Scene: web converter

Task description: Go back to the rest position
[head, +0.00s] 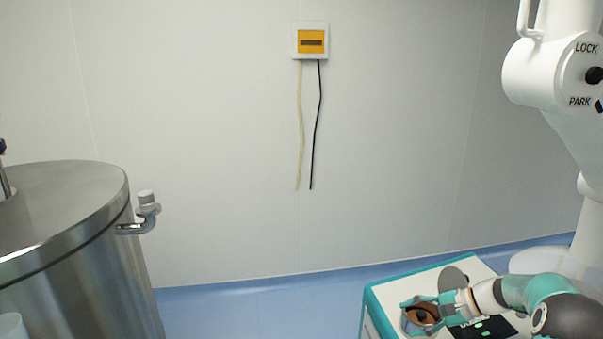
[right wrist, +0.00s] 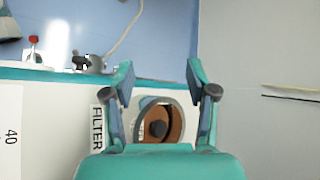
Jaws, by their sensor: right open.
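My right gripper (head: 421,313) is at the lower right of the head view, over a white cart top with a teal edge (head: 385,285). In the right wrist view its two teal fingers (right wrist: 159,82) are spread wide apart with nothing gripped. A round brown filter part (right wrist: 176,124) with a dark knob, in a grey ring, lies below and between the fingers; whether they touch it I cannot tell. The brown part also shows at the gripper in the head view (head: 420,319). My left gripper is not in view.
A label reading FILTER (right wrist: 97,128) is beside the ring. A large steel tank (head: 75,265) with a side fitting (head: 146,208) stands at the left. A white machine marked LOCK and PARK (head: 545,75) is at the right. Blue floor (head: 250,310) is clear between tank and cart.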

